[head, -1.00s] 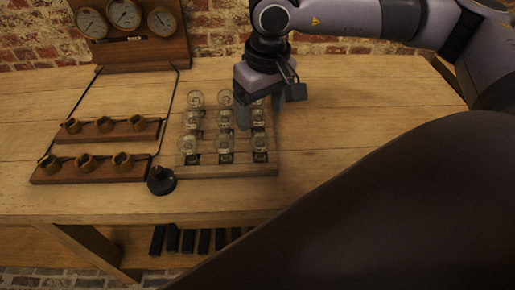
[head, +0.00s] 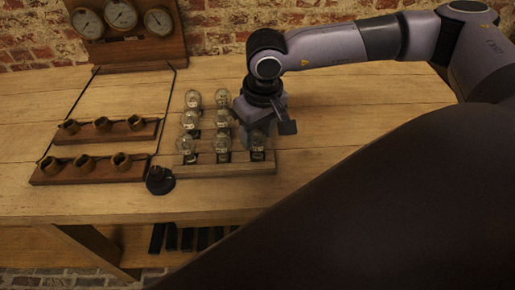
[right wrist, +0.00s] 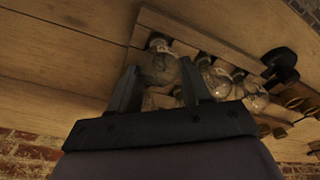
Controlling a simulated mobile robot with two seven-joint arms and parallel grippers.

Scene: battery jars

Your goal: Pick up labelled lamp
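Clear glass lamps stand upright in rows in a pale wooden rack (head: 230,170) on the bench. No label on any lamp can be read. My right gripper (head: 258,130) is over the right side of the rack, at the front-right lamp (head: 258,145), and hides lamps behind it. In the right wrist view its two dark fingers (right wrist: 158,67) are apart, with one lamp (right wrist: 160,70) showing between and just beyond the tips. Contact cannot be told. Other lamps (right wrist: 217,80) stand alongside. My left gripper is not in view.
Left of the rack are two wooden strips with brass sockets (head: 102,124), wired to a gauge board (head: 130,50). A black round-based object (head: 160,181) stands by the rack's front-left corner. Dark blocks (head: 187,239) sit below the bench top. The bench right of the rack is clear.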

